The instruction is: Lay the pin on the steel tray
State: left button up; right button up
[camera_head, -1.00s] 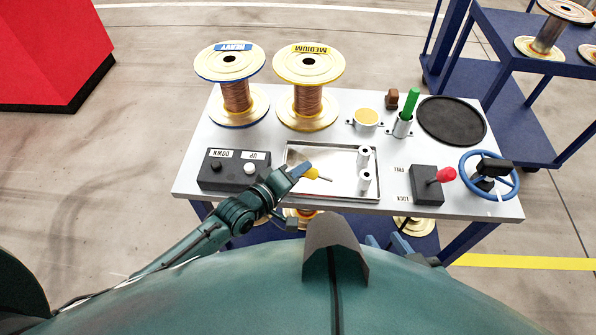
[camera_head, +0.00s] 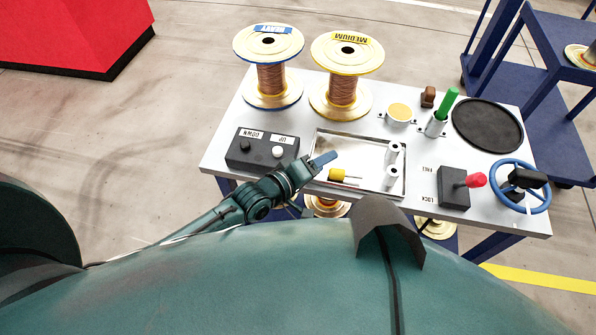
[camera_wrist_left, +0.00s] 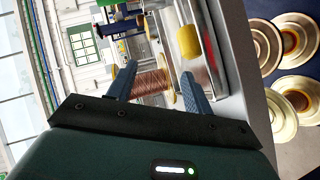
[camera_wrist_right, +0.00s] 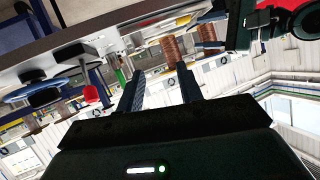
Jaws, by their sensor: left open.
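The pin (camera_head: 338,174), a yellow grip with a thin metal shaft, lies on its side on the steel tray (camera_head: 320,142), near the tray's front left. Its yellow part also shows in the left wrist view (camera_wrist_left: 189,42). My left gripper (camera_head: 325,158) is just above and behind the pin, apart from it. Its two fingers stand apart with nothing between them in the left wrist view (camera_wrist_left: 158,82). My right gripper (camera_wrist_right: 160,85) is open and empty in its own wrist view; I cannot make it out in the head view.
Two grey cylinders (camera_head: 392,152) stand at the tray's right side. A black button box (camera_head: 262,150) is left of the tray. Two copper spools (camera_head: 340,92) stand behind. A red-knobbed lever (camera_head: 455,188), blue handwheel (camera_head: 522,186) and green-handled piece (camera_head: 446,102) are to the right.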

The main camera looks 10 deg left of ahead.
pick_arm(q)
jog(key=p+v, duration=0.1)
jog(key=v, duration=1)
jog(key=shift+a, duration=0.1)
